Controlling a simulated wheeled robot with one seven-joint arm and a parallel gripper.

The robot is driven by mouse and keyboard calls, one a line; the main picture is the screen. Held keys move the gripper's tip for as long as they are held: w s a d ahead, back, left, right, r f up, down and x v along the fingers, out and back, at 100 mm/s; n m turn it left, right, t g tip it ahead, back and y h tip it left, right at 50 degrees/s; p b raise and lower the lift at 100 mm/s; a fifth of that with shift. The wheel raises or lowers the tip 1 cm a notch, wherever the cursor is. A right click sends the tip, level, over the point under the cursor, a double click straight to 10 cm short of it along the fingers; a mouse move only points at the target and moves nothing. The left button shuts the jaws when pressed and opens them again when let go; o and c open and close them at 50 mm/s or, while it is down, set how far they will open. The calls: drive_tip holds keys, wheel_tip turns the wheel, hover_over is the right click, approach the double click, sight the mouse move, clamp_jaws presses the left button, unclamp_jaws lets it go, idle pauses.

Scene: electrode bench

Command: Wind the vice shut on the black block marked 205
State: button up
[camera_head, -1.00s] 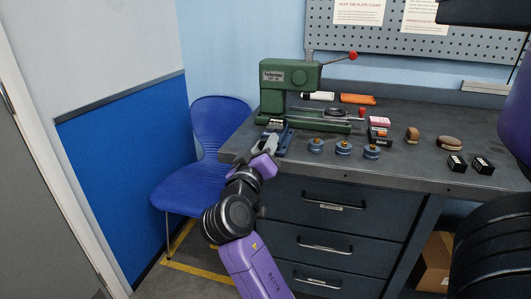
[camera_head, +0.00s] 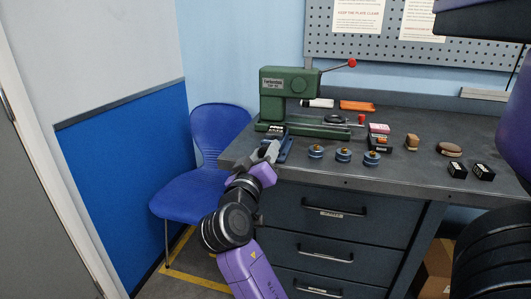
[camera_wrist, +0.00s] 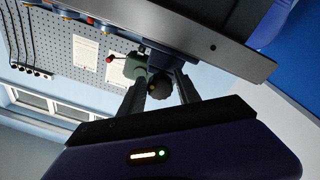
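The blue vice (camera_head: 284,146) sits at the front left corner of the bench, in front of the green press. A small dark block with a white label (camera_head: 276,129) shows at the vice; its marking is too small to read. My gripper (camera_head: 267,152) is at the vice's front end, by the bench edge. In the wrist view a dark round knob (camera_wrist: 160,87) on the vice's front lies between the two fingers of my gripper (camera_wrist: 160,80). The fingers stand apart on either side of it, and I cannot make out firm contact.
The green press (camera_head: 290,92) with a red-tipped lever stands behind the vice. Several blue-based round pieces (camera_head: 343,155) line the bench front. Two black blocks (camera_head: 457,170) lie at the right. A blue chair (camera_head: 218,130) stands left of the bench.

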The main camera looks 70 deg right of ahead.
drive_tip(key=a, duration=0.7)
drive_tip(key=shift+s+a+f, duration=0.25)
drive_tip(key=shift+a+f, duration=0.05)
drive_tip(key=shift+f, duration=0.1)
drive_tip(key=shift+w+r, duration=0.1)
